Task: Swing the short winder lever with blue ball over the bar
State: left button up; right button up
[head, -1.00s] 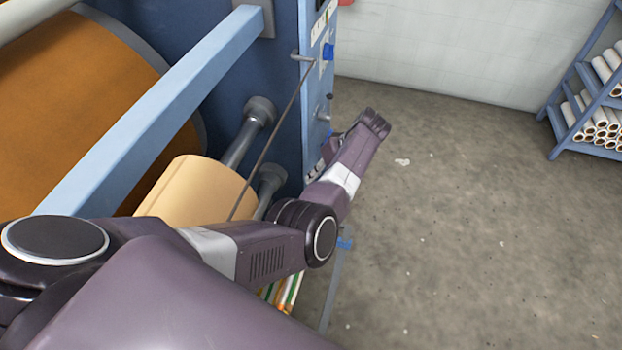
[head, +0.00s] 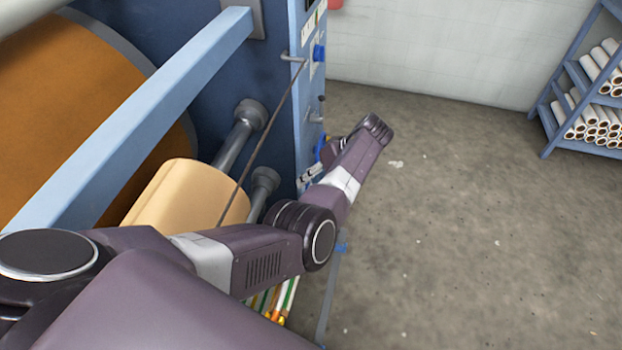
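A blue ball or knob (head: 320,148) shows at the edge of the blue machine's end panel, low down. I cannot tell for sure whether it is the short winder lever's ball; the lever's shaft is not clear. My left gripper (head: 330,152) is beside this blue part, mostly hidden behind my wrist, and its fingers do not show clearly. I cannot tell whether it touches the blue part. A second blue knob (head: 319,53) sits higher on the panel. A light blue bar (head: 140,110) crosses in front of the orange roll. My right gripper is out of view.
The machine's end panel (head: 308,100) carries a small grey lever (head: 316,115) and labels. A tan roll (head: 185,195) and grey shafts (head: 240,135) lie left of my forearm. The floor to the right is clear up to a blue rack (head: 570,90) of white rolls.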

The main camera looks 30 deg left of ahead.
pick_arm(q)
jog(key=v, duration=1.2)
